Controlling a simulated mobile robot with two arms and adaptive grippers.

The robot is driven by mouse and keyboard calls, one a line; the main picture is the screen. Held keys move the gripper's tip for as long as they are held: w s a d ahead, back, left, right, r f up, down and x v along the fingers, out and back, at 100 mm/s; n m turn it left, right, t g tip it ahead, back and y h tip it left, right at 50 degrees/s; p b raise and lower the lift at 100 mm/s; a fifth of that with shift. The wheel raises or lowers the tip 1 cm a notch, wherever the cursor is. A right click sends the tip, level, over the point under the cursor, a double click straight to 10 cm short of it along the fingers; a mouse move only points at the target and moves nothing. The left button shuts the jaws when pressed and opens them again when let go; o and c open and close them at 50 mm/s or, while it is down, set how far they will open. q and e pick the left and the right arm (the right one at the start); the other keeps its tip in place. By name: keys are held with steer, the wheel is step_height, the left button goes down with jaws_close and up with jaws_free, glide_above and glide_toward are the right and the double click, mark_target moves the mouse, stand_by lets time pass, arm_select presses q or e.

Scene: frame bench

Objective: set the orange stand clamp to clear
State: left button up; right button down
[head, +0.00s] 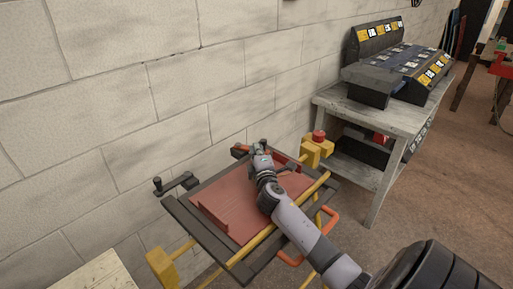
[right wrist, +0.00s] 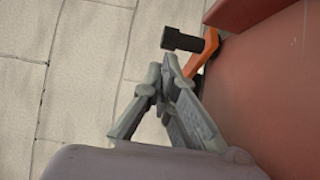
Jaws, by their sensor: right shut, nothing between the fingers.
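The orange clamp (right wrist: 208,48) shows in the right wrist view as an orange arm with a black cylindrical grip (right wrist: 182,40) at its end, beside the red panel. In the head view a small orange part (head: 238,149) of it shows at the far edge of the frame, partly hidden by my gripper. My right gripper (head: 262,150) is shut and empty at that edge. In the right wrist view its fingertips (right wrist: 163,78) are together just short of the clamp's arm and grip; I cannot tell if they touch. My left gripper is not in view.
A dark frame (head: 190,222) on a yellow stand holds a red panel (head: 240,215). A black clamp (head: 175,183) sits on its left corner, a red button (head: 318,136) on a yellow post at right. A block wall (head: 120,100) stands close behind; a grey workbench (head: 375,120) is right.

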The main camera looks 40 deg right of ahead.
mark_target(265, 142)
steer(key=shift+s+d, duration=0.1)
steer(key=shift+d, duration=0.35)
steer(key=shift+a, duration=0.2)
steer(key=shift+a+r, duration=0.15)
steer(key=shift+a, duration=0.15)
steer(key=shift+d+y, duration=0.2)
steer(key=shift+y, duration=0.1)
steer(key=shift+d+n+t+y+p, duration=0.3)
steer(key=shift+d+n+t+y, duration=0.3)
steer(key=shift+d+n+y, duration=0.15)
steer(key=shift+w+d, duration=0.2)
steer(key=shift+d, duration=0.35)
steer(key=shift+w+d, duration=0.15)
steer(key=shift+d, duration=0.4)
steer(key=shift+w+d, duration=0.15)
steer(key=shift+d, duration=0.05)
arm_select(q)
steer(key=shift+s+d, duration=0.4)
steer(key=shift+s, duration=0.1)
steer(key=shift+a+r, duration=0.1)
